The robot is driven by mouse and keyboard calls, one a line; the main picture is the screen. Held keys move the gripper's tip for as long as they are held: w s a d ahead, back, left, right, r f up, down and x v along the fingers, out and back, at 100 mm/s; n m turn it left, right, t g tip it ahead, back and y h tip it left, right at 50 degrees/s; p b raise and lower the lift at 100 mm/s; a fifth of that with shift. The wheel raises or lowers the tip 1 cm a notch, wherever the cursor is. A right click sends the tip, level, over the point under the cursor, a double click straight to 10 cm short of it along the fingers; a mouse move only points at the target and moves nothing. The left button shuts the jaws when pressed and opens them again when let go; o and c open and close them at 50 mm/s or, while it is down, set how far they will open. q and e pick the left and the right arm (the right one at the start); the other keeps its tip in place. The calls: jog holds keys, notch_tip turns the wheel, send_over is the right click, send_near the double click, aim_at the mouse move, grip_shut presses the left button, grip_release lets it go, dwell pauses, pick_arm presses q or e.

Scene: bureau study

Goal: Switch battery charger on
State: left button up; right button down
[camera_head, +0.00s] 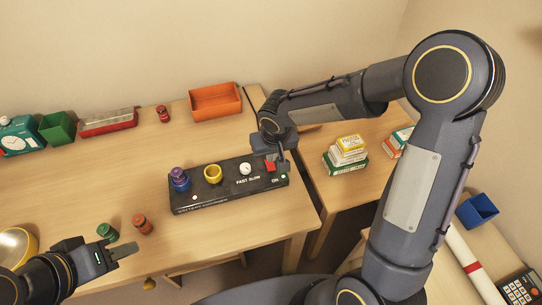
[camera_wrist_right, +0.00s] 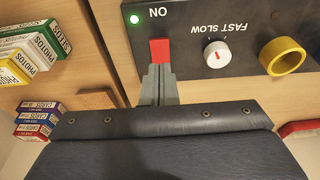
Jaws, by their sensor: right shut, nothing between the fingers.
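The black battery charger (camera_head: 225,196) lies on the desk. It carries a purple-blue battery at its left, a yellow ring socket (camera_head: 212,174), a white FAST/SLOW knob (camera_head: 246,169) and a red switch (camera_head: 270,163) beside the word ON.
Green (camera_head: 107,232) and red-brown (camera_head: 142,224) batteries stand near my left gripper. An orange tray (camera_head: 215,100) and a small red battery (camera_head: 163,113) are at the back. Stacked boxes (camera_head: 346,152) stand right of the charger. The desk's middle left is clear.

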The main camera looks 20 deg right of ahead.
jog(key=s+v, duration=0.2)
jog(key=v, duration=0.9)
jog(key=shift+s, duration=0.15)
jog(key=s+d+r+m+t+y, duration=0.1)
jog(key=s+d+r+y, duration=0.1)
jog(key=s, duration=0.7)
jog(key=s+d+r+m+t+y+p, duration=0.1)
jog(key=s+d, duration=0.3)
jog(key=s, duration=0.5)
jog(key=shift+s+d+r+t+y, duration=0.35)
jog(key=shift+r+t+y, duration=0.05)
